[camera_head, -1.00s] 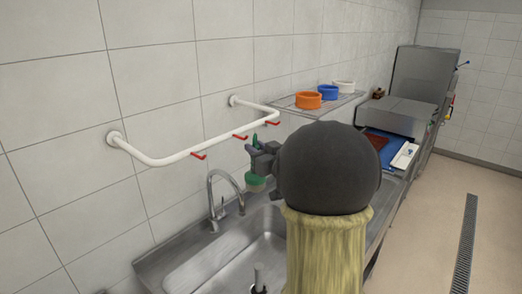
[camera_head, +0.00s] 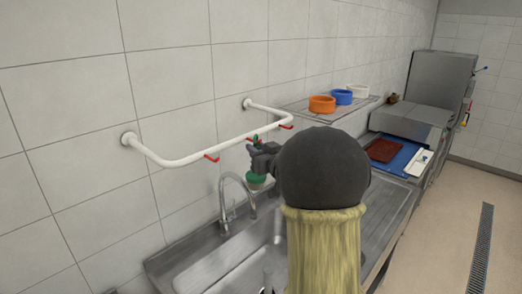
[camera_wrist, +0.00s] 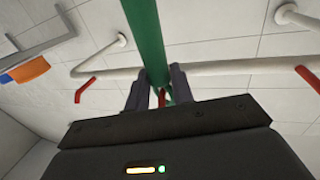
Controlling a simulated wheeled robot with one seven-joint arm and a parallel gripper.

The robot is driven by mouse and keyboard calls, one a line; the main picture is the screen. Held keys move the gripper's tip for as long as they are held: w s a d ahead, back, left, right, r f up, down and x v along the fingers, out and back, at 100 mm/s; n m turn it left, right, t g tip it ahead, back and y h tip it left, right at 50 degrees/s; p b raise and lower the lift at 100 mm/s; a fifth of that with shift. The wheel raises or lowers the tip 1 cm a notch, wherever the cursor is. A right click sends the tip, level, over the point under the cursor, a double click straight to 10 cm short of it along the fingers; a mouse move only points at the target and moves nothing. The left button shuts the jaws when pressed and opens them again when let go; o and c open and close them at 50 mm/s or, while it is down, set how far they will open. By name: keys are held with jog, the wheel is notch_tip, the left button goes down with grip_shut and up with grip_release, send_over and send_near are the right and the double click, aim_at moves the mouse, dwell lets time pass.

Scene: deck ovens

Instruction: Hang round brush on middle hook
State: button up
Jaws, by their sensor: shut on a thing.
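The round brush (camera_head: 256,180) has a green handle and head with pale bristles, and hangs head-down below my gripper (camera_head: 258,152). My gripper is shut on its green handle, which also runs up between the fingers in the wrist view (camera_wrist: 146,35). The white wall rail (camera_head: 190,157) carries three red hooks. The left hook (camera_head: 211,158) and right hook (camera_head: 286,127) are empty. The middle hook (camera_wrist: 162,97) shows only as a bit of red beside the handle between the fingers. Whether the handle touches it, I cannot tell.
A steel sink with a curved tap (camera_head: 225,190) lies below the rail. A wire shelf (camera_head: 300,113) at right holds an orange (camera_head: 321,104), a blue (camera_head: 342,97) and a white bowl (camera_head: 358,91). A blue tray (camera_head: 386,165) lies further right.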

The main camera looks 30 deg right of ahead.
jog(key=shift+w+a+f+b, duration=0.2)
jog(key=shift+w+f+b, duration=0.2)
jog(key=shift+w+f, duration=0.1)
dwell(0.4)
jog(key=o, duration=1.1)
jog(key=shift+c, duration=0.2)
jog(key=s+d+b, duration=0.1)
jog(key=s+b, duration=0.4)
jog(key=s, duration=1.2)
jog(key=shift+s+d, duration=0.15)
jog(key=shift+s, duration=0.05)
